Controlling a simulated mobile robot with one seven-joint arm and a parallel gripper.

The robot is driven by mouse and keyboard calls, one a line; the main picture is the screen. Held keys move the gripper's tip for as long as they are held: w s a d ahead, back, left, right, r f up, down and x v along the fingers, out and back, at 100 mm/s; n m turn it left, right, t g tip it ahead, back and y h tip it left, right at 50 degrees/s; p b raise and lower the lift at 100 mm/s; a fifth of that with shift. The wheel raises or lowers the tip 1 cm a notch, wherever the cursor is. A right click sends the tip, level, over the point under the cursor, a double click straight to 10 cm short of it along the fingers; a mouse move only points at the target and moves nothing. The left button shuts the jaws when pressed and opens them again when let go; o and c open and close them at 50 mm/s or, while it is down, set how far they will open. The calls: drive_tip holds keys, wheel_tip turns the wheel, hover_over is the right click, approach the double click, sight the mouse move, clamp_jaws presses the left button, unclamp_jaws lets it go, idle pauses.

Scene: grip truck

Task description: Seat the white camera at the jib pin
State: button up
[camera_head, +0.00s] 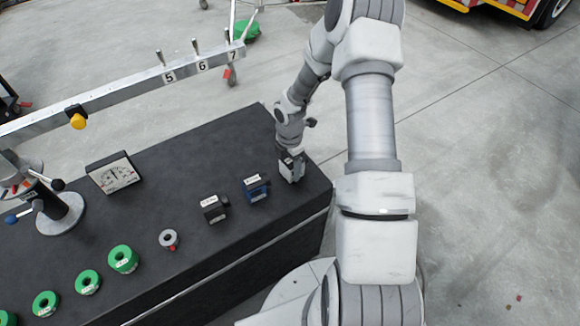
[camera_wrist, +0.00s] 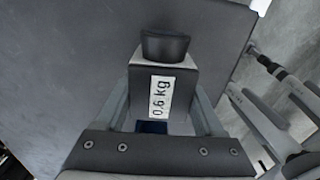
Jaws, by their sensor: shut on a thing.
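My gripper (camera_head: 289,155) is at the right end of the dark case top, pointing down. In the wrist view, the fingers of my gripper (camera_wrist: 162,92) stand on both sides of the white camera (camera_wrist: 145,85), shut on it. The jib (camera_head: 120,95) runs across the upper left, with upright pins marked 5 (camera_head: 162,60), 6 (camera_head: 197,48) and 7 (camera_head: 228,36).
A blue camera (camera_head: 255,188) and a black camera (camera_head: 213,208) stand left of my gripper. Several green rings, including one (camera_head: 123,259), a grey ring (camera_head: 169,239) and a dial plate (camera_head: 113,173) sit on the case (camera_head: 225,135). A yellow knob (camera_head: 77,121) hangs from the jib.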

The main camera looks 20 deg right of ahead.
drive_tip(key=shift+r+p, duration=0.8)
drive_tip(key=shift+r, duration=0.3)
drive_tip(key=shift+r+p, duration=2.05)
drive_tip(key=shift+r, duration=0.45)
drive_tip(key=shift+w+r, duration=0.1)
wheel_tip(320, 180, up, 7)
drive_tip(key=p, duration=0.6)
drive_tip(key=shift+r, duration=0.1)
